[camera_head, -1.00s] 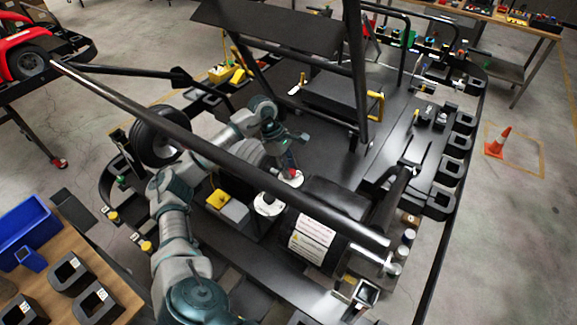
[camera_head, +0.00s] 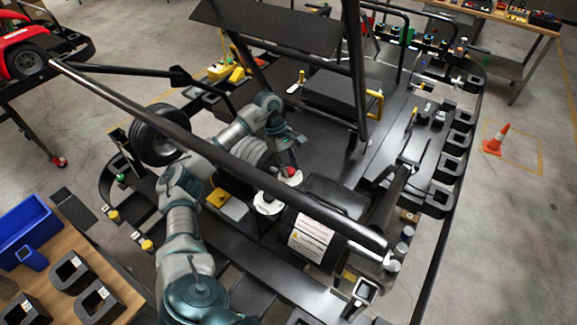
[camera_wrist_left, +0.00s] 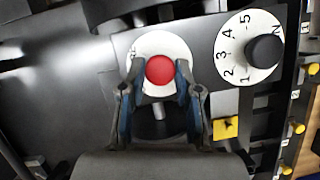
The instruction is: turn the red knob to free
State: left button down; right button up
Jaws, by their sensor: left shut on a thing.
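The red knob (camera_wrist_left: 160,70) is round and sits on a white dial in the left wrist view. It also shows as a small red spot on a white disc in the head view (camera_head: 291,172). My left gripper (camera_wrist_left: 157,88) is shut on the red knob, with one finger on each side of it. In the head view my left gripper (camera_head: 288,164) reaches down to the knob from above. Most of the red knob's dial marking is hidden or too small to read. My right gripper is not in view.
A black knob (camera_wrist_left: 264,50) on a numbered white dial (camera_wrist_left: 230,57) stands close to the right in the wrist view. A black kart frame tube (camera_head: 215,152) crosses in front of my left arm. A labelled black cylinder (camera_head: 312,238) lies near the dials.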

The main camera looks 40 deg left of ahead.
pick_arm(q)
jog(key=c, duration=0.8)
grip_release()
jog(key=v, duration=1.2)
jog(key=shift+w, duration=0.1)
